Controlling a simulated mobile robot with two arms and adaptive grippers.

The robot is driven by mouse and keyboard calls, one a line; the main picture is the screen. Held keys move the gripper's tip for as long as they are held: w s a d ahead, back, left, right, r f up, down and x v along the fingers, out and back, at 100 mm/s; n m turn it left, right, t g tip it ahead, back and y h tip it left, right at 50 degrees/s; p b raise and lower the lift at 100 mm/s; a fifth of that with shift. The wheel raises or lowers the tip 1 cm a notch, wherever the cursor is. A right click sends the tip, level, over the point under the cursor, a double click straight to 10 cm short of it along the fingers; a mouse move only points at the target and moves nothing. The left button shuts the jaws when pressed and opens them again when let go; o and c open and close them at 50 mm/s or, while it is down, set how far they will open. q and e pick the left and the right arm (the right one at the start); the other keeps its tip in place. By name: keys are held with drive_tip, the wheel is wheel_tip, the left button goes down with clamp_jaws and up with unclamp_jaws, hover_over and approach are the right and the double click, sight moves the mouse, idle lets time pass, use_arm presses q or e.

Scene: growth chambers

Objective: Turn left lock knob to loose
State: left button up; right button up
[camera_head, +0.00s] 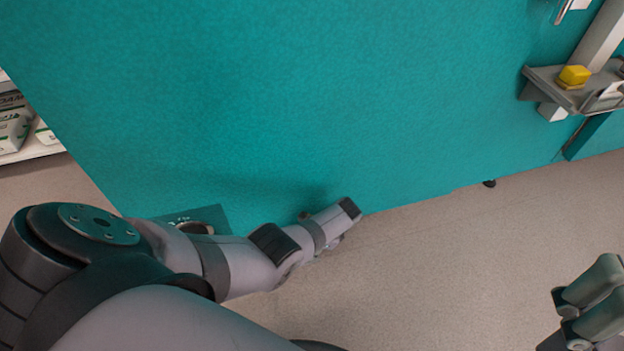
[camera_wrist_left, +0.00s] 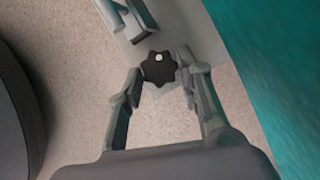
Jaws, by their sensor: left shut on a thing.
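In the head view my left arm reaches low along the teal panel, and neither the knob nor the left fingers can be made out there. My right gripper (camera_head: 590,299) is at the lower right edge, partly cut off, and its opening is unclear.
A large teal panel (camera_head: 300,90) fills the back. A grey bracket (camera_head: 545,82) with a yellow block (camera_head: 573,76) juts out at upper right. A shelf with packages (camera_head: 14,128) is at far left. Bare speckled floor (camera_head: 450,260) lies between my arms.

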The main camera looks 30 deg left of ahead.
use_arm(q)
drive_tip(key=n, duration=0.1)
drive_tip(key=n+g+h+b, duration=0.1)
drive_tip(key=n, duration=0.1)
drive_tip(key=n+b, duration=0.1)
drive_tip(key=shift+w+a+n, duration=0.15)
drive_tip(key=shift+a+n, duration=0.1)
drive_tip(key=shift+n, duration=0.15)
drive_tip(key=shift+g+h, duration=0.3)
drive_tip(key=o, duration=0.9)
drive_tip(key=shift+c, duration=0.2)
drive_tip(key=shift+w+r, duration=0.1)
drive_tip(key=shift+r, duration=0.05)
wheel_tip(320, 180, up, 10)
drive_tip(key=shift+f, duration=0.2)
